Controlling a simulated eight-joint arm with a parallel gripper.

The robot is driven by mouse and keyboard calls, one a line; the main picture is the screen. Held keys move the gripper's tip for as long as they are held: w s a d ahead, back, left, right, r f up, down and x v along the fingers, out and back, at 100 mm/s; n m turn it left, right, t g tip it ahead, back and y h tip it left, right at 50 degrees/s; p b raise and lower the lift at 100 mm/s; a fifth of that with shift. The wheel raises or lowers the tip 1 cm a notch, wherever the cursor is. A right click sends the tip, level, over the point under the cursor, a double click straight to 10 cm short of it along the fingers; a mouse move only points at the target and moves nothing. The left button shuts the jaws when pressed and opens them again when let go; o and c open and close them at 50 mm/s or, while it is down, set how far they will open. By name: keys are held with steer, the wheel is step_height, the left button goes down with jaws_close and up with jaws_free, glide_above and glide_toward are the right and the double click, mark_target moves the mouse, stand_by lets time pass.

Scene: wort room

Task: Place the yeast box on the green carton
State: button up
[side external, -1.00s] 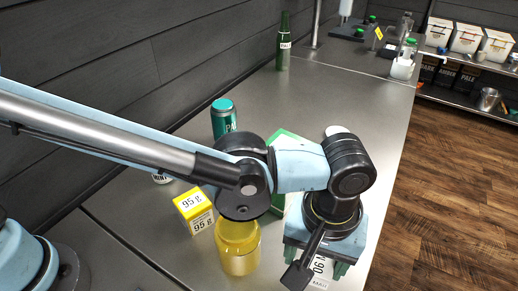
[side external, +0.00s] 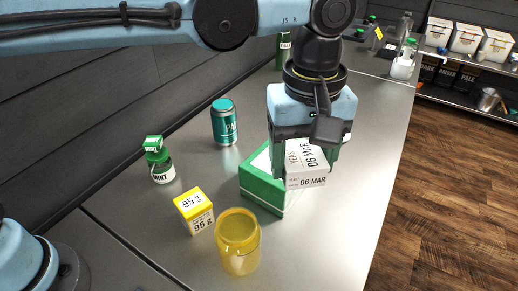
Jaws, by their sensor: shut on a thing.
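The yeast box (side external: 306,173) is a white box with printed text reading "YEAST" and "06 MAR". My gripper (side external: 305,157) is shut on it, with green fingers at its sides. The green carton (side external: 262,193) has a white top and lies on the steel counter. In the picture the yeast box overlaps the carton's right part. I cannot tell whether the two touch or how large the gap between them is. My gripper and the box hide part of the carton's top.

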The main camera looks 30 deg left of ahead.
steer(key=shift+n, duration=0.5)
steer(key=w+a+f, duration=0.2)
steer(key=w, duration=0.2)
steer(key=w+a+f, duration=0.1)
steer(key=w+a, duration=0.2)
steer(key=w, duration=0.1)
steer(key=w+a+f, duration=0.2)
steer(key=w+a, duration=0.1)
steer(key=w, duration=0.1)
steer(key=shift+a+f, duration=0.15)
steer(key=shift+f, duration=2.15)
steer(key=shift+f, duration=0.15)
steer(key=o, duration=1.1)
